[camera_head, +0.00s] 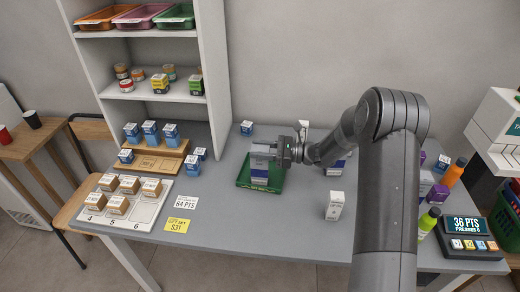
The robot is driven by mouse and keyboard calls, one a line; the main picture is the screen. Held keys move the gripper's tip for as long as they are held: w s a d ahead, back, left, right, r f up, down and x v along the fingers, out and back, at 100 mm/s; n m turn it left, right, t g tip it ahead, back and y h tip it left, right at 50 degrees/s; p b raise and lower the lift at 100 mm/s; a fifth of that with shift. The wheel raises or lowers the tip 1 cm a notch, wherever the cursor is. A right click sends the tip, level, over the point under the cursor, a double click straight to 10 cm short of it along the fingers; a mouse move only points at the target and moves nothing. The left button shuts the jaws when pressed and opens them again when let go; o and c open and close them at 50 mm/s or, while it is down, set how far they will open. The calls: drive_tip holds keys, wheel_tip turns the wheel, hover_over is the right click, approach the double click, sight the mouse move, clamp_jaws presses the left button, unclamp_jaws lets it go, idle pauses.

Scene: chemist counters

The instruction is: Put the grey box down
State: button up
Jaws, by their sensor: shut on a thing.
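The grey box (262,163), with a pale band and a blue-purple part on its front, is upright at the green tray (244,184). My gripper (277,150) reaches it from the right and is shut on it near its upper part. The box stands within the tray's outline. I cannot tell whether its bottom touches the tray floor. The fingertips are small and partly hidden by the box and the wrist.
A white box (334,206) stands right of the tray, with more boxes behind my arm. Left are a wooden rack (153,163) of blue boxes and a numbered white board (145,213) with brown boxes. Bare grey counter (260,230) lies in front of the tray.

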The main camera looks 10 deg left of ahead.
drive_tip(key=o, duration=1.3)
